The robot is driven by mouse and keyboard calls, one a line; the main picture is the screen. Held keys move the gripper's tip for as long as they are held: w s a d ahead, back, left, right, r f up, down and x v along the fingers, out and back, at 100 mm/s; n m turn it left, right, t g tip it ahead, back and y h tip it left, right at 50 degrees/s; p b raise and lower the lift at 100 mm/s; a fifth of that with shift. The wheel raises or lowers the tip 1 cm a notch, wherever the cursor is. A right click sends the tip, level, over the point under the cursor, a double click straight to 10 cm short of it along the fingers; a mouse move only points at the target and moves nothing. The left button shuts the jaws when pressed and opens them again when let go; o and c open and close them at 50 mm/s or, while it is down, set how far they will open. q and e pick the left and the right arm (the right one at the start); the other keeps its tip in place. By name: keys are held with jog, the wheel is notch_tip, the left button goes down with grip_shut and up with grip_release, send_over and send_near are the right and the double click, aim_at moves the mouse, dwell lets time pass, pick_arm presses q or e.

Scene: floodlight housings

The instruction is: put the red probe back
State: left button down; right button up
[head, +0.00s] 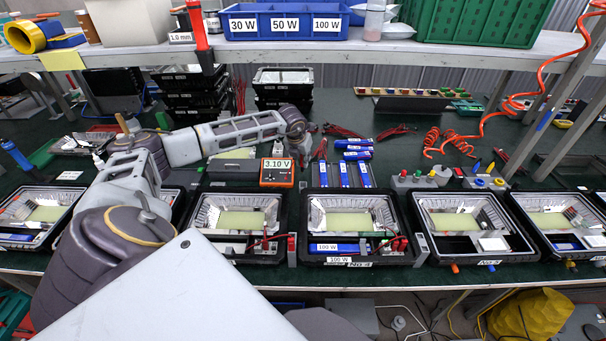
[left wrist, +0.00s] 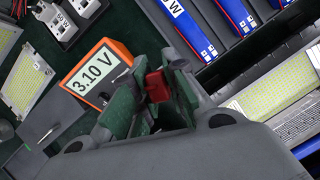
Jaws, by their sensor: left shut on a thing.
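My left gripper (left wrist: 157,92) is shut on the red probe (left wrist: 157,86) in the left wrist view. Only a short red block of the probe shows between the green finger pads; its tip is hidden. The orange meter (left wrist: 102,76) reads 3.10 V and lies just beside the fingers. In the head view the meter (head: 277,172) stands behind the row of housings. My left gripper (head: 301,150) is small and dark there, to the upper right of the meter, and the probe cannot be made out in it. My right gripper is not in view.
Several floodlight housings (head: 352,194) stand in a row along the bench front. Blue packs (head: 345,174) sit in a rack right of the meter. Red coiled cable (head: 466,146) hangs at the right. A shelf (head: 440,47) with blue bins (head: 284,22) spans the back.

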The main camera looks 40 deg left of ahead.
pick_arm(q)
jog(key=shift+f, duration=0.65)
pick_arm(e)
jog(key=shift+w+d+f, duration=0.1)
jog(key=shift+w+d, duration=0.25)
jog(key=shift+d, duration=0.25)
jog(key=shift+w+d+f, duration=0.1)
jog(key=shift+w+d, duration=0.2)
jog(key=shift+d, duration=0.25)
